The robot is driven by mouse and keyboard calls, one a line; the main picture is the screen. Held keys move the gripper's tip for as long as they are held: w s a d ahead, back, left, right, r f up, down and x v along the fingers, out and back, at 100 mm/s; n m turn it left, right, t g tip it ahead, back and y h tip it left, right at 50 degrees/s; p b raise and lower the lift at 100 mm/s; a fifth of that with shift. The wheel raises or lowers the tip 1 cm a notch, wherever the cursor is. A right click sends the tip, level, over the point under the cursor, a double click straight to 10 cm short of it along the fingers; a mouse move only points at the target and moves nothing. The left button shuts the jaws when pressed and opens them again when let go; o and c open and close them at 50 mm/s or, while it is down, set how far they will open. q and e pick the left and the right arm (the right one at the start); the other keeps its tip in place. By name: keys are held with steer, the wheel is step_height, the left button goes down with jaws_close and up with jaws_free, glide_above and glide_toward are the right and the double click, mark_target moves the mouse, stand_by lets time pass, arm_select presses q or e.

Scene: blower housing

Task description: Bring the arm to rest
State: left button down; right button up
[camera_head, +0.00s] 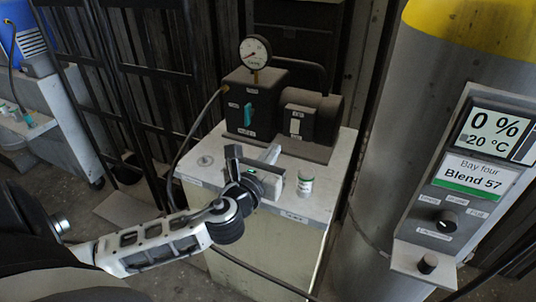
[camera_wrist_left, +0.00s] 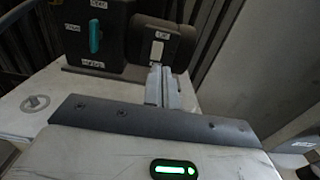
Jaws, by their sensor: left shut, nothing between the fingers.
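My left arm comes in from the left in the head view, and its gripper (camera_head: 271,153) is over the top of a pale cabinet (camera_head: 314,205). The fingers are together with nothing between them. They also show in the wrist view (camera_wrist_left: 162,82), side by side and pointing toward the dark blower unit (camera_wrist_left: 160,45). Any gap between the fingertips and the unit is hard to judge. My right gripper is in neither view.
A round gauge (camera_head: 256,52) stands above a dark box with a teal handle (camera_head: 248,114). A small white jar (camera_head: 305,183) stands right of the gripper. A large grey cylinder (camera_head: 400,130) with a display panel is at the right. Black railings are behind my arm.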

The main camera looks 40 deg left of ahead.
arm_select(q)
steer(key=shift+s+d, duration=0.1)
steer(key=shift+s, duration=0.5)
steer(key=s+d+f+n+g+h, duration=0.2)
steer(key=s+d+f+n, duration=0.3)
steer(key=n, duration=0.5)
steer(key=s+d+f+n+g+h+p, duration=0.1)
steer(key=s+d+f+n+g+h, duration=0.1)
steer(key=n, duration=0.9)
steer(key=s+d+f+n+g+h+p, duration=0.1)
steer(key=s+d+f+n+g+h, duration=0.1)
steer(key=s+d+f+n, duration=0.5)
steer(key=d+f+n+h, duration=0.1)
steer(key=d+n, duration=0.1)
steer(key=n, duration=0.1)
steer(key=shift+s+f+g, duration=0.3)
steer(key=shift+s, duration=0.05)
steer(key=shift+d, duration=0.1)
